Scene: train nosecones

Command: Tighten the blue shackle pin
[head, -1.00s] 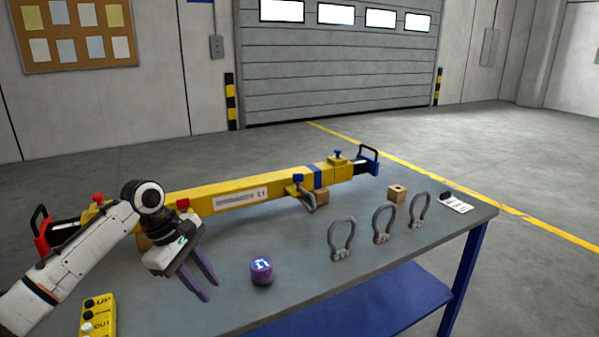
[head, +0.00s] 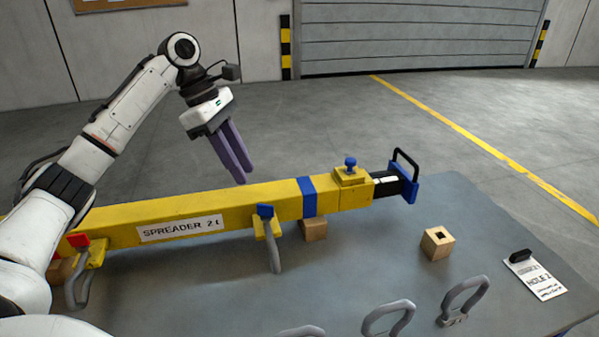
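The blue shackle pin (head: 265,211) shows as a blue head at a yellow lug on the front side of the yellow spreader beam (head: 270,201). Its grey shackle (head: 272,248) hangs down from there towards the table. My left gripper (head: 243,176) is above the beam, up and to the left of the blue pin head, fingers pointing down. Its two purple fingers are apart with nothing between them, and it does not touch the pin. The pin's shaft is hidden. My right gripper is not in view.
A red-headed pin (head: 78,240) with its shackle is at the beam's left. A blue knob (head: 350,163) stands on a yellow block near the blue end. A wooden block (head: 437,244), loose shackles (head: 463,300) and a tag (head: 535,277) lie on the grey table (head: 360,270).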

